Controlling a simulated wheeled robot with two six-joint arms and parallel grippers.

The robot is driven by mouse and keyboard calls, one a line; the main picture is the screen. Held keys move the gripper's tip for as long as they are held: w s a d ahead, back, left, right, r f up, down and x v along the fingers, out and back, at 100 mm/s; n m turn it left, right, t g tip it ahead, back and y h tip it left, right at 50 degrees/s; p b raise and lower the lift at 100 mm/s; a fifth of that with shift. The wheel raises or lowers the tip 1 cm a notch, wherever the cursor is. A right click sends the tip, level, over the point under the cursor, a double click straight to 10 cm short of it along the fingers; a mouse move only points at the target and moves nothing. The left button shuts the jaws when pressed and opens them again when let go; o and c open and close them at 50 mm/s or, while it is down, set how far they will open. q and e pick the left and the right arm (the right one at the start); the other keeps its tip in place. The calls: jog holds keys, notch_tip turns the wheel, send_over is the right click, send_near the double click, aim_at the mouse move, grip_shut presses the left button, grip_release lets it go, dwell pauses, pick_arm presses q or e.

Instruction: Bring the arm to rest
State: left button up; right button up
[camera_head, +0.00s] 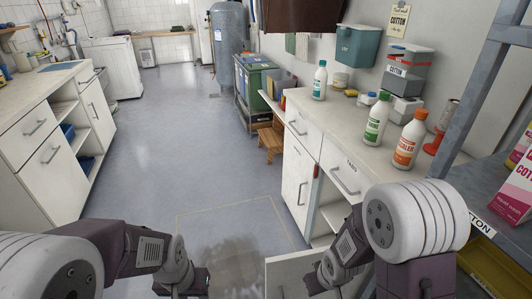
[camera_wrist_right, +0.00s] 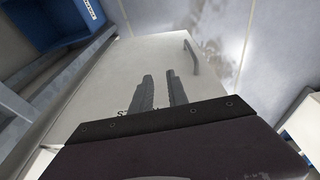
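My right arm reaches in from the right in the head view, bent down low in front of the white counter cabinet (camera_head: 297,185). Its gripper (camera_head: 322,284) is beside a white panel (camera_head: 285,277) at the bottom edge. In the right wrist view, the two fingers of my right gripper (camera_wrist_right: 161,90) stand a little apart with nothing between them. The white panel with a handle (camera_wrist_right: 191,57) lies beyond them; contact cannot be told. My left gripper (camera_head: 183,284) hangs low over the floor at the bottom of the head view, its fingers too small and dark to read.
White, green and orange bottles (camera_head: 405,139) stand on the right counter. A metal shelf (camera_head: 475,110) with a pink box (camera_head: 515,185) is close to my right arm. White cabinets (camera_head: 50,130) line the left. The middle floor (camera_head: 180,150) is clear, with a wet patch (camera_head: 235,262) nearby.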

jog(key=s+d+r+m+g, duration=0.1)
jog(key=s+d+r+m, duration=0.1)
jog(key=s+r+m, duration=0.4)
notch_tip(320, 180, up, 24)
jog(key=n+p, duration=0.2)
jog(key=p, duration=2.1)
jog(key=shift+w+d, duration=0.15)
